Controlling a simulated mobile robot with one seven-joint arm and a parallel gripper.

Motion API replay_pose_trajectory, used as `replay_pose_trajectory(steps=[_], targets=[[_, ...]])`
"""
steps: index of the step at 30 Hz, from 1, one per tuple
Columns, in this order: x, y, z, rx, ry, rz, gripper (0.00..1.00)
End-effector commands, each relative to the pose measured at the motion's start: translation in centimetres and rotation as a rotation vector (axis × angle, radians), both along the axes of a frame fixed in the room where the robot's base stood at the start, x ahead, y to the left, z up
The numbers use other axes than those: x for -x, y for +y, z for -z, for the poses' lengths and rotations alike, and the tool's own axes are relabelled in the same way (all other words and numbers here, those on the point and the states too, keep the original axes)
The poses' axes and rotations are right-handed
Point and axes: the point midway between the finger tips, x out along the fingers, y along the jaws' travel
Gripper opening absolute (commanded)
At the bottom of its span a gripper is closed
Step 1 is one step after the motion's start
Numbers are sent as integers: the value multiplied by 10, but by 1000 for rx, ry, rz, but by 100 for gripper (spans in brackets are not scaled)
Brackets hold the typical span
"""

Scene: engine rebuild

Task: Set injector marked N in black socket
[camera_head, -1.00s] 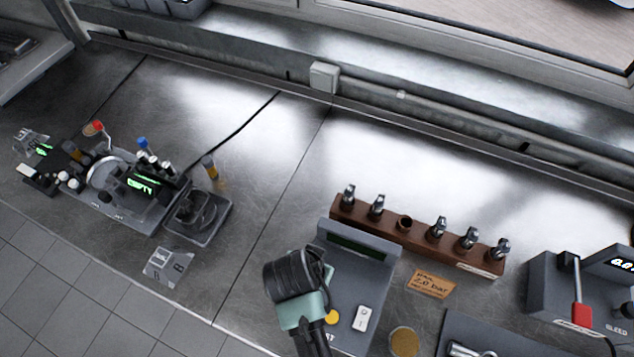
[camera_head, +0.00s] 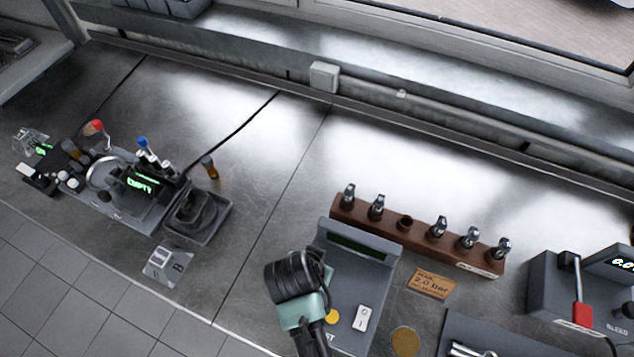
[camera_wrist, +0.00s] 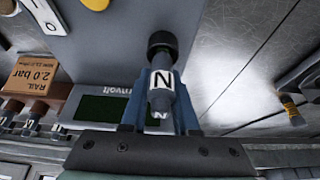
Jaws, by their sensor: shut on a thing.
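The injector marked N (camera_wrist: 160,82) shows in the wrist view as a grey cylinder with a white N label. My gripper (camera_wrist: 160,104) is shut on it, with one blue-grey finger on each side. A black round part (camera_wrist: 162,42) is at the injector's far end; I cannot tell whether it is the injector's own end or the black socket. In the head view my wrist hangs over the left side of the grey tester (camera_head: 357,270) and hides the held injector and the fingertips.
A wooden rack (camera_head: 420,237) behind the tester holds several injectors and has one empty hole (camera_head: 404,222). A pressure card (camera_head: 431,283) lies right of the tester. A red-levered unit (camera_head: 581,300) stands far right. A rig reading EMPTY (camera_head: 140,186) stands left, with bare bench between.

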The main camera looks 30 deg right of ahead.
Motion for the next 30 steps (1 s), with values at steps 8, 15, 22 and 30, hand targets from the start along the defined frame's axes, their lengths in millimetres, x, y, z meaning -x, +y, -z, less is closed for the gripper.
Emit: replay_pose_trajectory(steps=[8, 15, 22, 30], targets=[[0, 0, 6, 0, 0, 0, 0], [0, 0, 8, 1, -1, 0, 0], [0, 0, 8, 1, -1, 0, 46], [0, 0, 8, 0, 0, 0, 63]])
